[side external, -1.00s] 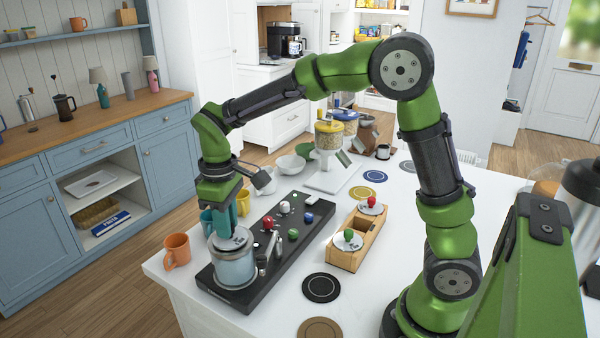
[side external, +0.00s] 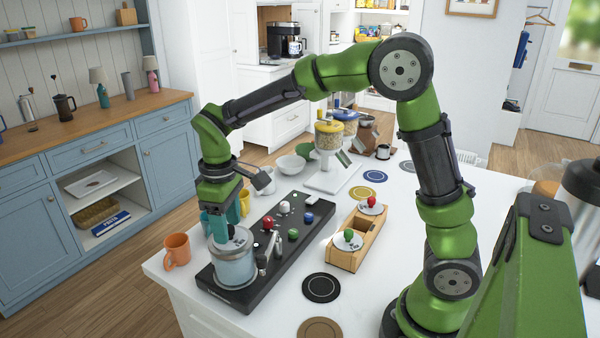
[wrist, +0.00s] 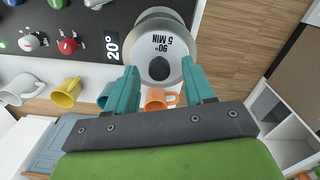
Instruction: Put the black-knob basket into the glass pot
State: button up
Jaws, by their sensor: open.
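The black-knob basket, a light disc lettered "90° 5 MIN" with a black knob (wrist: 159,68), sits inside the rim of the glass pot (side external: 235,270). Its top also shows in the side view (side external: 232,246). The pot's rim surrounds the disc in the wrist view (wrist: 190,25). My gripper (wrist: 161,72) is open, its teal fingers spread to either side of the knob with gaps. In the side view my gripper (side external: 230,237) points down just over the pot. The basket's lower part is hard to make out through the glass.
The pot stands on the near end of a black base (side external: 290,235) with red, white, green and blue knobs. An orange mug (side external: 177,250) is close on the left. A wooden box (side external: 345,258) holding red- and green-knob baskets stands to the right, near a black coaster (side external: 321,288).

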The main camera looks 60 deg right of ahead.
notch_tip(320, 180, up, 17)
jog(key=shift+f, duration=0.15)
dwell(0.4)
jog(key=s+d+f+m+t+y, duration=0.1)
jog(key=s+f+m+t, duration=0.2)
jog(key=s, duration=0.5)
jog(key=s+d+f+m+t+y, duration=0.1)
jog(key=s+f+m+t, duration=0.3)
jog(key=s, duration=0.4)
jog(key=shift+s+d+f+m, duration=0.3)
jog(key=shift+s+d+f, duration=0.1)
jog(key=shift+d, duration=0.4)
